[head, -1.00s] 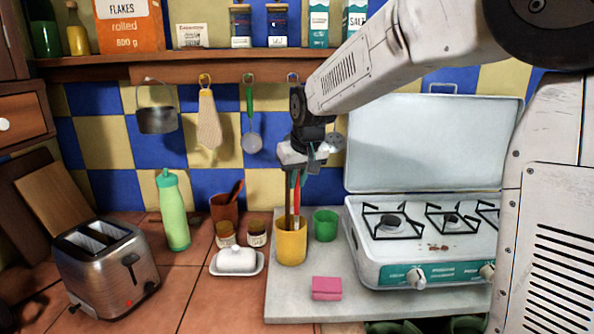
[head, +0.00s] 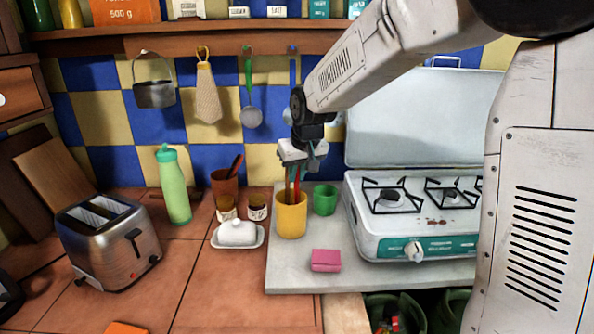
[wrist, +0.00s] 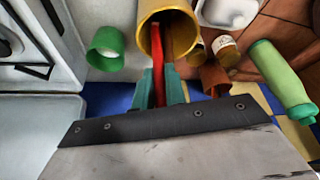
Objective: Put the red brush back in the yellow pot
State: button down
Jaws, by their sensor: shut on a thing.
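The yellow pot (head: 291,220) stands upright on the pale grey slab left of the stove. My gripper (head: 297,172) is directly above the pot, pointing down, shut on the red brush (head: 296,190). The brush is upright and its lower part is inside the pot. In the wrist view the red brush (wrist: 157,60) lies between the two teal fingertips (wrist: 160,85) and reaches into the mouth of the yellow pot (wrist: 180,22). A brown handle (head: 287,184) also stands in the pot beside the brush. The brush's lower end is hidden by the pot wall.
A green cup (head: 325,199) stands close right of the pot, and a pink sponge (head: 326,261) lies in front. A white butter dish (head: 238,234), two small jars and a brown pot (head: 226,187) are to the left. The camping stove (head: 420,215) is at the right.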

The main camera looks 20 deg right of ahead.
jog(key=c, duration=1.4)
grip_release()
jog(key=shift+o, duration=0.2)
jog(key=v, duration=0.8)
jog(key=shift+f, duration=0.1)
jog(key=s+d+f+g, duration=0.1)
jog(key=s, duration=1.6)
jog(key=s+d+f+g, duration=0.1)
jog(key=s+f+g, duration=0.1)
jog(key=s, duration=1.5)
jog(key=shift+s+d+f+m, duration=0.2)
jog(key=shift+s+d+m, duration=0.15)
jog(key=shift+m, duration=0.05)
